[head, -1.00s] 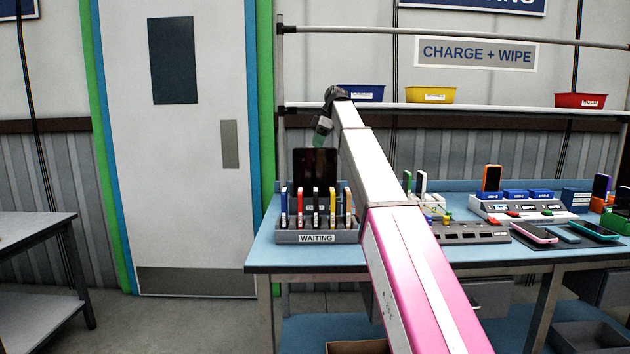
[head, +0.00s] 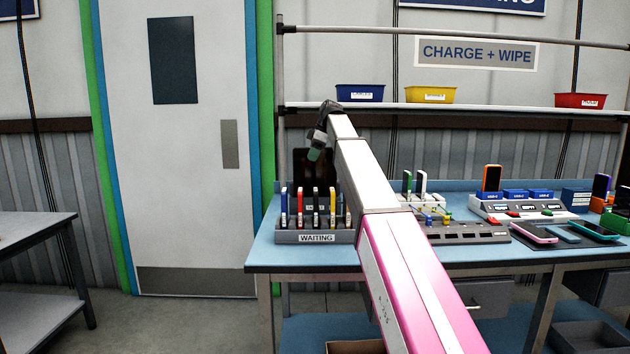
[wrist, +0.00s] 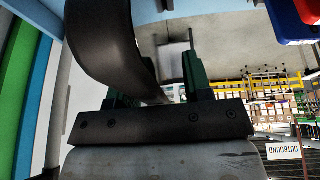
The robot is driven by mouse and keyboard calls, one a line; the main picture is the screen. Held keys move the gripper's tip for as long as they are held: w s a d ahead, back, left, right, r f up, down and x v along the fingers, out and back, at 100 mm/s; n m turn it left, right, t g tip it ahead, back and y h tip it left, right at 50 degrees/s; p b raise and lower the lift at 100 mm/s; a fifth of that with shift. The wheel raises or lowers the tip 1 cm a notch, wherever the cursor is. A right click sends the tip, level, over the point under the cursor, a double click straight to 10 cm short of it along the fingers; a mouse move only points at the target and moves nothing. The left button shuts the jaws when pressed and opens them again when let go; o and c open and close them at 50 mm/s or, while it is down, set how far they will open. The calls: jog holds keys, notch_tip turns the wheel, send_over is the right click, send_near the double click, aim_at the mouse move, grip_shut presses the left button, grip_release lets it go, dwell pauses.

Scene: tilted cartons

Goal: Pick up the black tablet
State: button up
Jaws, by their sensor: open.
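The black tablet (head: 300,165) stands upright at the back of the grey rack labelled WAITING (head: 284,237), behind a row of slim devices. In the head view my gripper (head: 313,154) hangs from the arm's end, overlapping the upper part of the tablet. It points downward, and its depth relative to the tablet is hard to judge. The wrist view shows my gripper's two green fingers (wrist: 158,80) spread apart. A large dark curved shape (wrist: 105,40) fills the upper left there, and I cannot tell whether it is the tablet. My arm hides the rack's right side.
Several coloured devices (head: 316,205) stand in the rack's front row. A charging strip (head: 470,236) and phones (head: 533,232) lie to the right on the blue table (head: 305,257). A shelf with blue (head: 360,93), yellow (head: 432,95) and red (head: 580,101) bins runs above.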

jog(key=shift+f, duration=0.1)
grip_shut()
jog(key=shift+s+r, duration=0.15)
jog(key=shift+r, duration=3.5)
jog(key=s+d, duration=0.1)
jog(key=d, duration=1.3)
jog(key=shift+s, duration=0.3)
